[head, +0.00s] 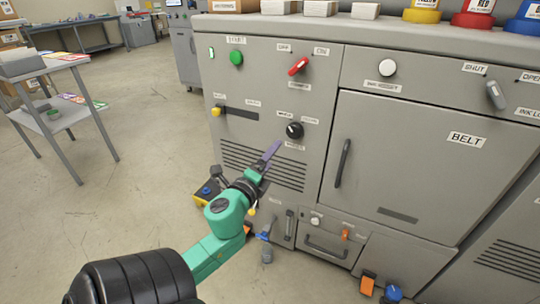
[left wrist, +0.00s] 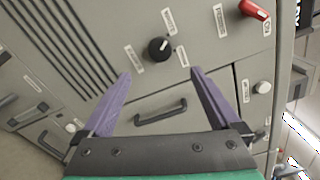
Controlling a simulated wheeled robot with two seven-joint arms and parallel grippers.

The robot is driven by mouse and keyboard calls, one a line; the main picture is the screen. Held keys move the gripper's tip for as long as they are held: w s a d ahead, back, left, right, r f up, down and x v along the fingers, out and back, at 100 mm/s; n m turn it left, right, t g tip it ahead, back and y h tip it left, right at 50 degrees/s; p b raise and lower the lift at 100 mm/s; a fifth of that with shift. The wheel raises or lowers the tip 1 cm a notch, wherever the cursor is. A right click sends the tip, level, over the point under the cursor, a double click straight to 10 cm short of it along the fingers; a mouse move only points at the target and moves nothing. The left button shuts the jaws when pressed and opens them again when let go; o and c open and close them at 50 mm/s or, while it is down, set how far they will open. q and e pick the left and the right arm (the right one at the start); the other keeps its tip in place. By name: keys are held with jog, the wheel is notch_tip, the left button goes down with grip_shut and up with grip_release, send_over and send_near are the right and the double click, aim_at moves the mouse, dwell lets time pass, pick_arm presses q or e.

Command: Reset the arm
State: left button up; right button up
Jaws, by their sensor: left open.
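My left arm (head: 225,220) reaches in from the lower left of the head view, green with a black forearm. Its gripper (head: 270,155) has purple fingers and is in front of the grey machine's vent slots, just below and left of a black knob (head: 294,130). In the left wrist view the two fingers of the gripper (left wrist: 160,80) are spread apart with nothing between them. The black knob (left wrist: 160,48) shows beyond the fingertips, apart from them. My right gripper is in neither view.
The grey machine (head: 375,120) fills the right, with a red switch (head: 299,66), green button (head: 236,57), yellow-tipped slider (head: 217,111) and belt door handle (head: 343,163). Paint tubs (head: 474,14) stand on top. A shelf cart (head: 55,110) stands left. Open floor lies between.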

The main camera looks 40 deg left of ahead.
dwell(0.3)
pick_arm(q)
notch_tip(320, 180, down, 12)
jog(key=s+a+n+g, duration=0.1)
jog(key=a+n+g, duration=0.1)
jog(key=n+g, duration=0.25)
jog(key=s+d+f+n+g+h, duration=0.1)
jog(key=s+d+f+n+g, duration=0.15)
jog(key=f, duration=0.55)
jog(key=s+d+f+n+g+h, duration=0.1)
jog(key=s+d+f+n+g, duration=0.2)
jog(key=f, duration=0.6)
jog(key=s+d+f+n+g+h, duration=0.1)
jog(key=s+d+f+n+g, duration=0.2)
jog(key=f, duration=0.5)
jog(key=s+d+f+n+g+h+p, duration=0.3)
jog(key=s+d+f, duration=0.4)
jog(key=s+d, duration=0.35)
jog(key=s+a+r+p, duration=0.3)
jog(key=s+r+p, duration=0.4)
jog(key=s+p, duration=0.5)
jog(key=p, duration=0.7)
jog(key=shift+s, duration=0.35)
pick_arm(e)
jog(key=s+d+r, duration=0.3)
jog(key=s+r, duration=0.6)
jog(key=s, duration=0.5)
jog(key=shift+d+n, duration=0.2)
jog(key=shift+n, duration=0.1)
